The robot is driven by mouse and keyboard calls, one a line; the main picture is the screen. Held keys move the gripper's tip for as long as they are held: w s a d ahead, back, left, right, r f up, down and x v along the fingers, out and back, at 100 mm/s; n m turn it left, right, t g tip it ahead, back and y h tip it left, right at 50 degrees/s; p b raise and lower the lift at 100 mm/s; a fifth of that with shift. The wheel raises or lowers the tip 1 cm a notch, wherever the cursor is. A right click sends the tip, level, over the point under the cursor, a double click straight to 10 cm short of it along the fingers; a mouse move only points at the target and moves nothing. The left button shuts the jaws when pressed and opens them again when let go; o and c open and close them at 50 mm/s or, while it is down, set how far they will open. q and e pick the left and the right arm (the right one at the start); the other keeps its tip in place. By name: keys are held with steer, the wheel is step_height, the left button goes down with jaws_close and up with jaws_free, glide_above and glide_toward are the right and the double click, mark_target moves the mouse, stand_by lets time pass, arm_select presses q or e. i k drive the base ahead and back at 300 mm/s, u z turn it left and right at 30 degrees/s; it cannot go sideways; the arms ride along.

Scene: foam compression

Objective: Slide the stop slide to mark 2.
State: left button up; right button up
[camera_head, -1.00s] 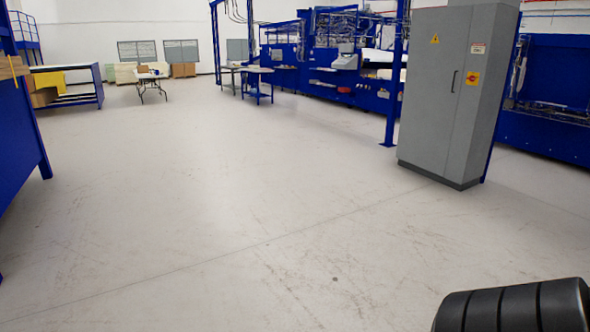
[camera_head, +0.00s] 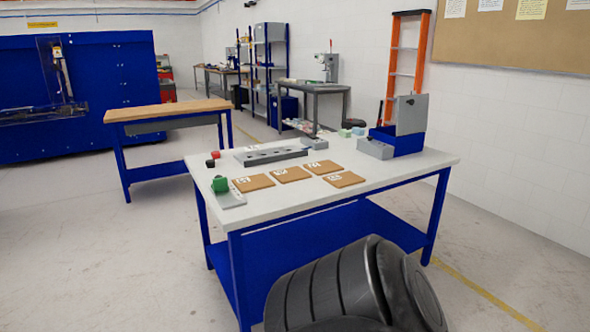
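A white-topped table (camera_head: 300,212) with blue legs stands in front of me. A grey bar with dark holes (camera_head: 270,154) lies on its far left part, with a grey block (camera_head: 315,142) at its right end. A green block (camera_head: 220,185) sits on a small grey plate (camera_head: 232,200) at the left edge. A blue fixture (camera_head: 408,143) with an upright grey panel (camera_head: 411,114) and a low grey block (camera_head: 375,149) stands at the right. I cannot tell which part is the stop slide, and no mark 2 is readable. Neither gripper shows.
Several brown tiles with white labels (camera_head: 292,174) lie mid-table. Small red and black blocks (camera_head: 213,158) lie at the left. A wood-topped bench (camera_head: 168,110) stands behind left, an orange ladder (camera_head: 394,75) behind right. Floor left of the table is clear.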

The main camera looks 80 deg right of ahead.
mark_target(219, 183)
steer(key=z, duration=2.6)
steer(key=i, duration=1.55)
